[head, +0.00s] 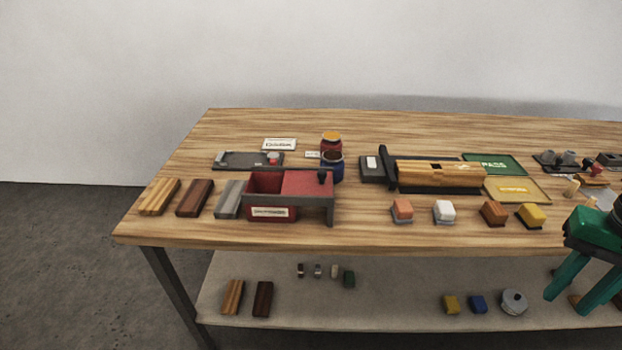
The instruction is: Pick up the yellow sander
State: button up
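A small yellow block with a dark base, which looks like the yellow sander (531,215), sits on the tabletop near the front edge, right of centre. It is the rightmost in a row with an orange-brown block (494,213), a white block (444,211) and a salmon block (402,210). My green gripper (568,302) is at the right edge, in front of the table, with its fingers pointing down. The fingers are spread apart with nothing seen between them. It appears to the right of and lower than the yellow sander, apart from it.
The wooden table (300,240) carries a red box (262,197), a wooden roller-like piece (440,174), a green tray (495,163) and a yellow tray (518,190). The lower shelf (390,310) holds another yellow block (451,304) and a blue block (478,304).

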aim_at(531, 216)
jog(key=k, duration=1.2)
jog(key=u, duration=1.4)
jog(key=i, duration=2.45)
jog(key=z, duration=1.9)
